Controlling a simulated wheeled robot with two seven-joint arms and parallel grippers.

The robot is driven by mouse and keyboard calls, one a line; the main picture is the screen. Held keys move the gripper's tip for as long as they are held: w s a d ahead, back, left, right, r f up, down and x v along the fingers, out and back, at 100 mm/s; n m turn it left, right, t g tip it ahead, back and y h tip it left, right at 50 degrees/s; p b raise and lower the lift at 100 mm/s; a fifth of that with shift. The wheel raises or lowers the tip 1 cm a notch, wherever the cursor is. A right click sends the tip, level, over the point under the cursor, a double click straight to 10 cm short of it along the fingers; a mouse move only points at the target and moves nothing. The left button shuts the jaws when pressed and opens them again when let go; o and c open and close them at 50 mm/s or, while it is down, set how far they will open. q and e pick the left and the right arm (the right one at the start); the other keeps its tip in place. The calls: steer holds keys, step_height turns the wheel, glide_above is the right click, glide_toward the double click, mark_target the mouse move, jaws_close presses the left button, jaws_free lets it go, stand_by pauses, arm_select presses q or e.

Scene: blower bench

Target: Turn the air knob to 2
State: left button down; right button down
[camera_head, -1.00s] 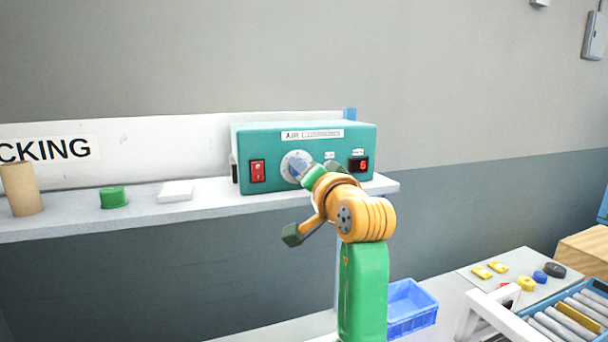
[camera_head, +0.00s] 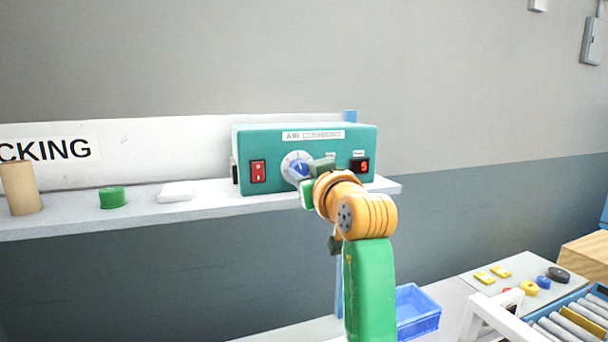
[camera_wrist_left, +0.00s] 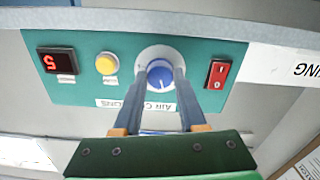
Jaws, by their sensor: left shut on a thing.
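The teal air blower box (camera_head: 270,133) stands on the shelf, with its face toward me. Its blue air knob (camera_head: 297,168) sits on a round pale dial and is partly covered by my left gripper (camera_head: 309,175). In the left wrist view, upside down, the two fingers of the gripper (camera_wrist_left: 160,80) are shut on the knob (camera_wrist_left: 160,74), one on each side. The red display (camera_head: 359,166) reads 5; it also shows in the wrist view (camera_wrist_left: 57,63). My right gripper is not in view.
A red rocker switch (camera_head: 258,171) and a yellow button (camera_wrist_left: 107,64) flank the knob. On the shelf are a white block (camera_head: 176,191), a green cap (camera_head: 113,197) and a cardboard tube (camera_head: 21,188). A blue bin (camera_head: 417,312) is below right.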

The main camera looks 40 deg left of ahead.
arm_select(q)
steer(key=n, duration=0.5)
steer(key=shift+f+n, duration=0.2)
steer(key=shift+n, duration=0.4)
steer(key=shift+c, duration=2.4)
jaws_free()
steer(key=shift+r, duration=0.1)
